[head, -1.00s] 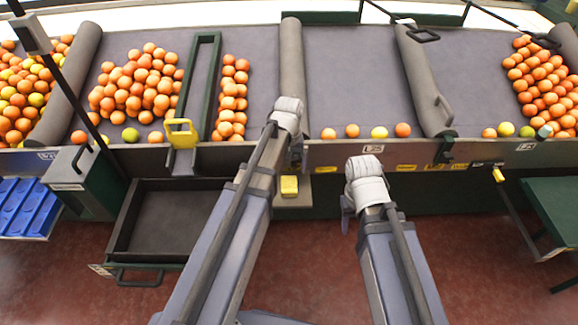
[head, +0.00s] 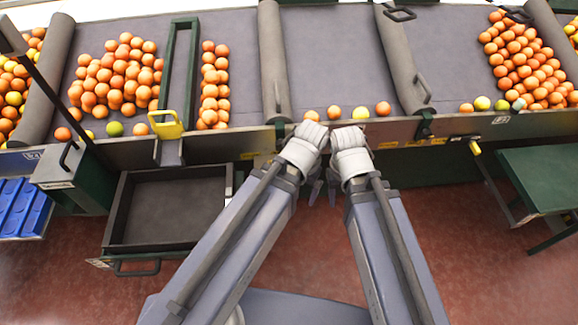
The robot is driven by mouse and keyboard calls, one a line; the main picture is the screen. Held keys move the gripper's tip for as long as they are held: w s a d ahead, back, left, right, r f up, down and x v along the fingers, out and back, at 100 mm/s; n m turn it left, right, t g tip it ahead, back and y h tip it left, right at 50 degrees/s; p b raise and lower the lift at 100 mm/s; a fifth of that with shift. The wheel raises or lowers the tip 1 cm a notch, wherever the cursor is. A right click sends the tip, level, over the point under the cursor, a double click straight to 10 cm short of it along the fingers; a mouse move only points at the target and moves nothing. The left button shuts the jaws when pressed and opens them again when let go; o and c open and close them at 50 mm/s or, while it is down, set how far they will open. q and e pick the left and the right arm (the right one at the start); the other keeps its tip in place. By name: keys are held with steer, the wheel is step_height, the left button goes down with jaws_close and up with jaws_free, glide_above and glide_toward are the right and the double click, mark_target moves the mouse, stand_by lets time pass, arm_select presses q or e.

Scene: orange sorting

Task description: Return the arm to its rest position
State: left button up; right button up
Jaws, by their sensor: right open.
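My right arm comes up from the bottom right, and its wrist is at the front edge of the sorting belt (head: 230,136). My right gripper (head: 333,187) hangs below that wrist, small and partly hidden; it is open, and I see nothing in it. My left arm comes up from the bottom left and its wrist is close beside the right one. My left gripper (head: 315,191) shows only as a dark tip under its wrist, so its jaws cannot be made out. Both grippers are in front of the belt, apart from the fruit.
Oranges (head: 117,75) are heaped on the belt at left, with another pile (head: 522,65) at right. A few fruits (head: 360,112) line the front edge behind my wrists. An empty dark drawer (head: 168,246) stands open at left, and a green table (head: 540,175) at right.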

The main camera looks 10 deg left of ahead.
step_height(320, 180, up, 3)
steer(key=p, duration=0.2)
steer(key=shift+f+p, duration=0.2)
steer(key=shift+p, duration=0.1)
stand_by(0.8)
